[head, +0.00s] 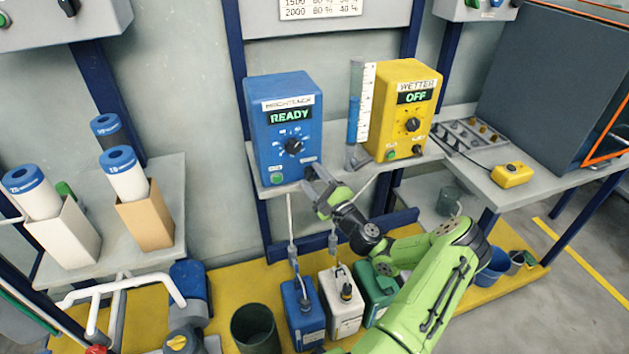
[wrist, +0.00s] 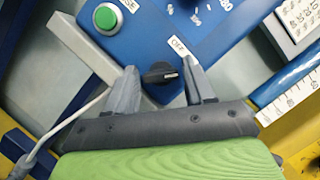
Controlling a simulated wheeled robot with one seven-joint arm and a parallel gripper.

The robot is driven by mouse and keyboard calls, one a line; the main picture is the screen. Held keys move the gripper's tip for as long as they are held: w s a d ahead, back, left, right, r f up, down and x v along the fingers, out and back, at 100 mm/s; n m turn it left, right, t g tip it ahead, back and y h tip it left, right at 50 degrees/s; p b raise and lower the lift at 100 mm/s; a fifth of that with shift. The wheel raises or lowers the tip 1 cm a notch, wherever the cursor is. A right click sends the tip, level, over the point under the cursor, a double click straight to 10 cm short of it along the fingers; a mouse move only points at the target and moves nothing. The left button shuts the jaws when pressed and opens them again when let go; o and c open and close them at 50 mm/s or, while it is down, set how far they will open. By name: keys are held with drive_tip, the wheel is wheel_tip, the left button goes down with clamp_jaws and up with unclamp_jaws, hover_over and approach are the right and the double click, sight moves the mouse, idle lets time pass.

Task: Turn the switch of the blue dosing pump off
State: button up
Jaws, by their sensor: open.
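The blue dosing pump (head: 270,125) stands on a grey shelf, its display lit with READY. It has a black dial (head: 293,146) on its front and a green button (head: 277,180) at its lower left. My gripper (head: 318,180) is at the pump's lower right corner. In the wrist view, a small black switch (wrist: 160,73) on the blue face sits between my open fingers, with clear gaps on both sides. A small white label, apparently reading OFF, is just above it. The green button also shows in the wrist view (wrist: 107,18). In the head view my gripper hides the switch.
A yellow pump (head: 405,110) showing OFF stands to the right, with a graduated cylinder (head: 360,105) between the pumps. Blue, white and green canisters stand below the shelf near my arm. A thin tube hangs from the shelf. A yellow pendant (head: 511,174) lies on the right bench.

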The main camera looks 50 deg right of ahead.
drive_tip(key=c, duration=0.8)
drive_tip(key=shift+n, duration=0.4)
drive_tip(key=n+g+y+p, duration=0.1)
drive_tip(key=n, duration=0.2)
drive_tip(key=shift+r+p, duration=0.1)
drive_tip(key=shift+p, duration=0.25)
drive_tip(key=n+g, duration=0.1)
drive_tip(key=n, duration=0.2)
drive_tip(key=shift+n+y+p, duration=0.35)
drive_tip(key=shift+n+y, duration=0.05)
drive_tip(key=n+g, duration=0.1)
drive_tip(key=n, duration=0.2)
drive_tip(key=shift+g, duration=0.4)
drive_tip(key=shift+n+g+h+b, duration=0.5)
drive_tip(key=shift+n+b, duration=0.1)
drive_tip(key=shift+n, duration=0.6)
